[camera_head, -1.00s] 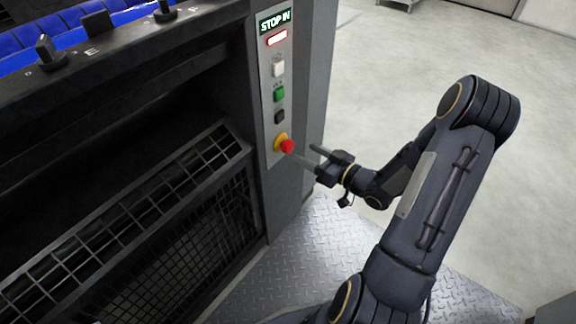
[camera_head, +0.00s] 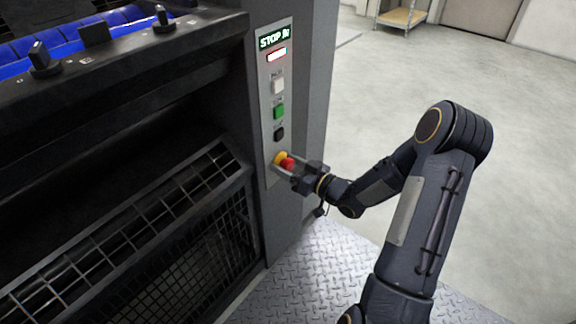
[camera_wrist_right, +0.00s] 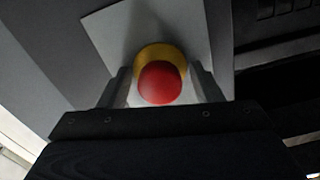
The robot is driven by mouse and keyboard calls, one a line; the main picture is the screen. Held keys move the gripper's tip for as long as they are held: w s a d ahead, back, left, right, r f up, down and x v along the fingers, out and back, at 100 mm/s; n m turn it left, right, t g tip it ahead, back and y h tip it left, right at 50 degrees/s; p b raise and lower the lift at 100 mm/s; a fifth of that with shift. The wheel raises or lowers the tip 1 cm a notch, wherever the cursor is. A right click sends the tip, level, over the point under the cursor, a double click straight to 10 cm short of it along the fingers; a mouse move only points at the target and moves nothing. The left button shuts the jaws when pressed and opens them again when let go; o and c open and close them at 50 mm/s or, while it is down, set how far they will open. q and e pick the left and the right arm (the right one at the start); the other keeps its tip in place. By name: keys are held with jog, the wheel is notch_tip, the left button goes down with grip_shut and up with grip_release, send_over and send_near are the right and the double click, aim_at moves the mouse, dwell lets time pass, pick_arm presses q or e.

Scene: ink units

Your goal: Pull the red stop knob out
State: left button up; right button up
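The red stop knob (camera_head: 288,164) sits on a yellow collar (camera_head: 280,157) low on the grey control panel. My right gripper (camera_head: 287,163) has reached it, with one finger on each side. In the right wrist view the red knob (camera_wrist_right: 161,83) is between the two fingers (camera_wrist_right: 162,88), with narrow gaps showing beside it, so the gripper looks open around it. The display (camera_head: 274,37) at the panel's top reads "STOP IN", its end cut by glare or scrolling. My left gripper is not in view.
Above the knob are a black button (camera_head: 279,133), a green button (camera_head: 278,111), a white button (camera_head: 278,85) and a lit red lamp (camera_head: 277,54). A mesh guard (camera_head: 190,250) is at the left. Open floor lies to the right.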

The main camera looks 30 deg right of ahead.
grip_shut()
jog(key=shift+v, duration=0.85)
jog(key=shift+o, duration=0.3)
grip_release()
jog(key=shift+s, duration=0.1)
jog(key=p+v, duration=0.2)
jog(key=v, duration=0.6)
